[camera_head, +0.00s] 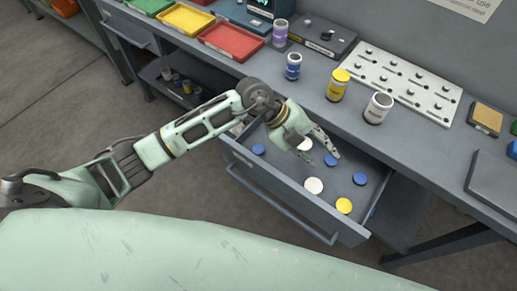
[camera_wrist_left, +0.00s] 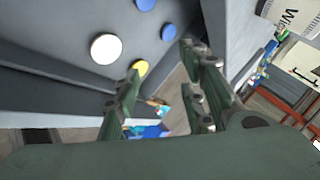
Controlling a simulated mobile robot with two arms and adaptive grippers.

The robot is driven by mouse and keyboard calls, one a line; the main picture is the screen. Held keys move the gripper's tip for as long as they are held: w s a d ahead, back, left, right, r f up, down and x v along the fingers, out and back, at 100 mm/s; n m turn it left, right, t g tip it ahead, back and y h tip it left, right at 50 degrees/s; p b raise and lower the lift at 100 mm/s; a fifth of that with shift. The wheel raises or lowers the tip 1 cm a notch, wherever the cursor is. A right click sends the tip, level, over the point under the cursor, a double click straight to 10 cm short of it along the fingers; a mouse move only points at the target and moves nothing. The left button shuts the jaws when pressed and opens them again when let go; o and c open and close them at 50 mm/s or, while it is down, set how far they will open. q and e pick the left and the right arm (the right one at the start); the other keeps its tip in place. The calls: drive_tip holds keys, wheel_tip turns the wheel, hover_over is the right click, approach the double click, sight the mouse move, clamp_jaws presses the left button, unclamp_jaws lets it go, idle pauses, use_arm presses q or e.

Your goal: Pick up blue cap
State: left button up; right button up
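Several small round caps lie in the open drawer (camera_head: 285,178). One blue cap (camera_head: 258,150) is at its left, another blue cap (camera_head: 330,160) is by my left gripper's fingertips, and a third blue cap (camera_head: 360,179) is at the right. My left gripper (camera_head: 322,157) is open and empty, reaching down over the drawer. In the left wrist view, its fingers (camera_wrist_left: 160,68) are spread apart, and two blue caps, one (camera_wrist_left: 145,4) cut by the top edge and one (camera_wrist_left: 168,32) lower, show beyond them. Whether a finger touches a cap cannot be told. My right gripper is not in view.
White caps (camera_head: 314,185) and a yellow cap (camera_head: 344,206) share the drawer, whose raised walls surround them. The bench above holds purple, blue, yellow (camera_head: 338,85) and white (camera_head: 378,107) jars, a pegged white board (camera_head: 405,80) and a red tray (camera_head: 231,41).

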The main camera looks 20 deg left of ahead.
use_arm(q)
drive_tip(key=w+a+f+y, duration=0.2)
drive_tip(key=a+f+y, duration=0.15)
drive_tip(key=a, duration=0.35)
drive_tip(key=n+y, duration=0.3)
drive_tip(key=y, duration=0.3)
hover_over(255, 150)
drive_tip(key=shift+w+a+f+g+h, duration=0.25)
drive_tip(key=shift+f+g, duration=0.05)
drive_tip(key=shift+f, duration=0.75)
drive_tip(key=f, duration=0.2)
drive_tip(key=f+p, duration=0.1)
drive_tip(key=f, duration=0.3)
drive_tip(key=shift+s+d+f+p, duration=0.15)
drive_tip(key=shift+s+d+p, duration=0.15)
drive_tip(key=shift+s, duration=0.05)
drive_tip(key=shift+w+f, duration=0.1)
drive_tip(key=shift+f, duration=0.15)
drive_tip(key=shift+c, duration=0.4)
drive_tip(key=c, duration=0.6)
